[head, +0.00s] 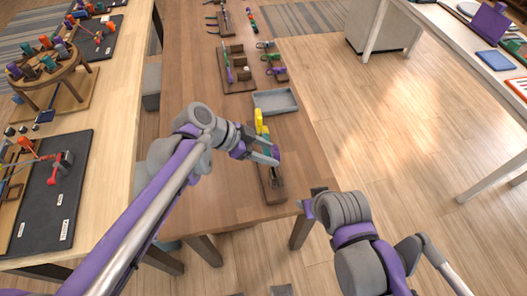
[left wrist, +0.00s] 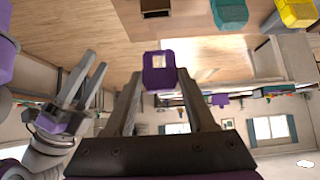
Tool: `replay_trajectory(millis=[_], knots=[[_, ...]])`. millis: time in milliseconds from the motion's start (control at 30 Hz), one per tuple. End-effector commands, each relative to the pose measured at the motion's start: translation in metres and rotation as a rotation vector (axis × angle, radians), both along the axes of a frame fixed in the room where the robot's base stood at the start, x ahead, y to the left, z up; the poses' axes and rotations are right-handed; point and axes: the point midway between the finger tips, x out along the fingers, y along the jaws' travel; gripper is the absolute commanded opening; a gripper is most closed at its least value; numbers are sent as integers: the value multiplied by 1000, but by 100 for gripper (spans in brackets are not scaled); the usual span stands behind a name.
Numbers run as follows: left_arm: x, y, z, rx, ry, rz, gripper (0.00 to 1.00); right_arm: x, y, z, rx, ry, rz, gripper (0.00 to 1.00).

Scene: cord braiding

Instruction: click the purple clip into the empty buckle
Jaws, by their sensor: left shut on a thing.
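My left gripper (head: 268,155) is over the near end of the brown table. In the left wrist view its fingers are closed on the purple clip (left wrist: 159,76), a small frame with a pale opening, held at the fingertips. A yellow piece (head: 259,122) and a teal piece (head: 275,151) are close by. My right gripper (left wrist: 95,82) looks open and empty, off the table's near corner.
A grey tray (head: 275,101) lies behind the stand. Farther back are wooden holders (head: 238,72) with coloured clips. A left table carries a black mat (head: 52,185) and a round rack (head: 52,68). A white table (head: 500,85) is at right. The floor between is clear.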

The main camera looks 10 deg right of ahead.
Motion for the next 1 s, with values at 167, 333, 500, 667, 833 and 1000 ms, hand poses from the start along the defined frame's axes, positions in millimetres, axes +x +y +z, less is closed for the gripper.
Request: replay_trajectory(millis=[167, 333, 500, 667, 833, 1000], knots=[[-1, 0, -16, 1, 1, 0, 0, -5, 0, -13, 0, 9, 0, 50], [-1, 0, -30, 1, 1, 0, 0, -9, 0, -25, 0, 17, 0, 50], [0, 0, -43, 1, 1, 0, 0, -12, 0, -35, 0, 22, 0, 50], [0, 0, -55, 2, 1, 0, 0, -14, 0, -44, 0, 27, 0, 50], [0, 0, -61, 2, 0, 0, 0, -15, 0, -48, 0, 29, 0, 50], [0, 0, -62, 2, 0, 0, 0, -15, 0, -48, 0, 29, 0, 50]])
